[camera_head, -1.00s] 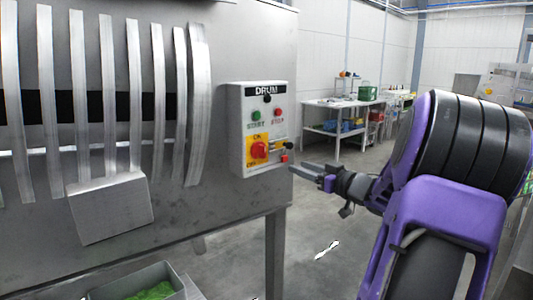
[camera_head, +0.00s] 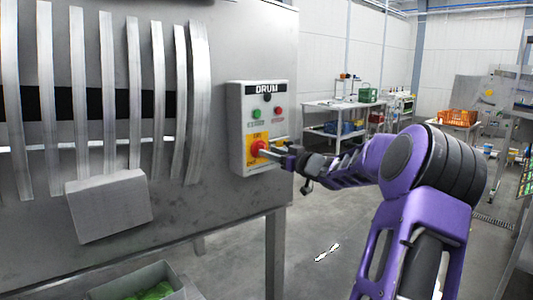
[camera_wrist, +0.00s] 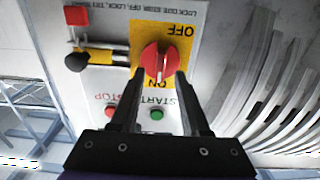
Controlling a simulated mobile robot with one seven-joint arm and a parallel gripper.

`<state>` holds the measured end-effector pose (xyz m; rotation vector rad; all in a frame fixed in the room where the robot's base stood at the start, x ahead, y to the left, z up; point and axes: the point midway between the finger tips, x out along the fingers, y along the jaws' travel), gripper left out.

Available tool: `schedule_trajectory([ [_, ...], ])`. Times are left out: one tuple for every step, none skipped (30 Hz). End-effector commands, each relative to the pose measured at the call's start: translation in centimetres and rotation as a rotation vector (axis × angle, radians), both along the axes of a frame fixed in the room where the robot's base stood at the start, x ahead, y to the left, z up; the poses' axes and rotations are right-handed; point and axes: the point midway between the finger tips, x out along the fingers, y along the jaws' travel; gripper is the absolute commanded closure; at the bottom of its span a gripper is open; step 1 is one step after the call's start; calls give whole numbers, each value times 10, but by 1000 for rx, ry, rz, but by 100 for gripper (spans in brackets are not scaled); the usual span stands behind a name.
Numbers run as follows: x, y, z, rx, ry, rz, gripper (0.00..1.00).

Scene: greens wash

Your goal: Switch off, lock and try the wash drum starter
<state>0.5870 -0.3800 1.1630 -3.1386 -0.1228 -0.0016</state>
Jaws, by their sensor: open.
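The drum starter (camera_head: 237,130) is a pale box labelled DRUM on the steel machine side. Its red rotary switch (camera_head: 257,148) sits on a yellow plate (camera_head: 250,160) marked ON and OFF. My gripper (camera_head: 268,151) is at the switch. In the wrist view, where the panel appears inverted, my open fingers (camera_wrist: 158,76) lie either side of the red switch (camera_wrist: 151,62); contact is unclear. Its grip bar runs roughly between the ON and OFF marks. The green START button (camera_wrist: 156,114) and red STOP button (camera_wrist: 110,112) show between and beside the fingers.
A black ball-ended part (camera_wrist: 76,61) and a red block (camera_wrist: 76,15) sit beside the yellow plate. Curved metal slats (camera_head: 165,100) and a steel box (camera_head: 108,205) are left of the starter.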

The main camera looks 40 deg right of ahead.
Motion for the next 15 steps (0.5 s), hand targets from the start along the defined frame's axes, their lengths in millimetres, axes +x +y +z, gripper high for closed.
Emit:
schedule_trajectory([
  [8, 1, -1, 1, -1, 2, 54],
  [11, 1, -1, 1, -1, 2, 54],
  [15, 1, 0, 0, -1, 2, 54],
  [18, 2, 0, 0, -1, 1, 54],
  [20, 2, -1, 0, 0, 2, 54],
  [23, 2, 0, 0, 0, 2, 54],
  [24, 2, 0, 0, 0, 1, 54],
  [25, 2, 0, -1, 0, 1, 54],
  [26, 2, 0, -1, 0, 0, 54],
  [26, 2, 0, -1, 0, 0, 54],
  [26, 2, 0, -1, 0, 0, 54],
  [26, 2, 0, -1, 0, 0, 54],
  [26, 2, 0, -1, 0, 0, 54],
  [26, 2, 0, -1, 1, 0, 54],
  [26, 2, 0, -1, 1, 0, 54],
])
